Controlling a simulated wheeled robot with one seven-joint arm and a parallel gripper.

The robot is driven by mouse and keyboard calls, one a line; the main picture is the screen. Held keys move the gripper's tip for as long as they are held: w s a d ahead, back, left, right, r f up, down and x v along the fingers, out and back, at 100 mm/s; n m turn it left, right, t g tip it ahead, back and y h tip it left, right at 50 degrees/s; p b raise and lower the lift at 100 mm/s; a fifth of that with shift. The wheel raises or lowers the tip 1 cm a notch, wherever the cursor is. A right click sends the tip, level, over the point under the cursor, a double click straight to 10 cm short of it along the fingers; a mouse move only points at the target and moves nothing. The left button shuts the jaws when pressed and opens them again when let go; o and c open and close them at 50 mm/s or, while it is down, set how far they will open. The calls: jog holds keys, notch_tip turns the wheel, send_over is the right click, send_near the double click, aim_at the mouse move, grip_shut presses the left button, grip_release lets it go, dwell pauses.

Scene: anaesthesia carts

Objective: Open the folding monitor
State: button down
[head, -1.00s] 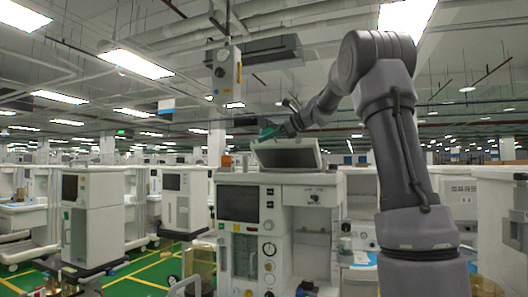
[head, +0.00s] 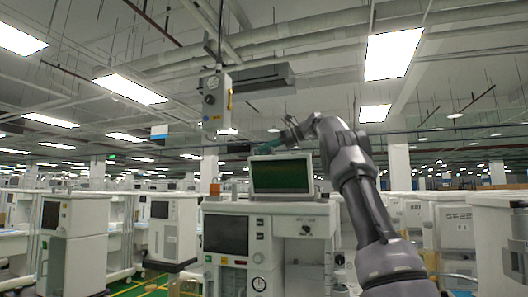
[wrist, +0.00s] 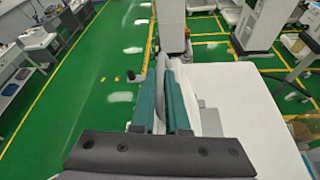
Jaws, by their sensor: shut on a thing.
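The folding monitor (head: 281,176) stands nearly upright on top of the white anaesthesia cart (head: 268,207). Its dark green screen in a pale frame faces the head camera. My gripper (head: 273,146) is at the monitor's top edge, partly hidden behind it in the head view. In the wrist view my gripper (wrist: 160,105) shows two teal fingers closed around a thin pale panel, the monitor's edge. The white cart top lies to the right of the fingers there. The monitor's hinge and the far fingertips cannot be made out.
A lower dark screen (head: 226,235) is set in the cart's front. An orange-topped item (head: 214,188) stands at the cart's left back corner. A white box (head: 216,101) hangs from the ceiling above. Other carts (head: 73,240) stand on both sides, with green floor between.

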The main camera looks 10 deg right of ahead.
jog(key=shift+w+d, duration=0.15)
jog(key=shift+w, duration=0.05)
dwell(0.3)
jog(key=c, duration=1.2)
grip_release()
jog(key=v, duration=1)
jog(key=shift+s+d+r, duration=0.15)
jog(key=shift+d, duration=0.15)
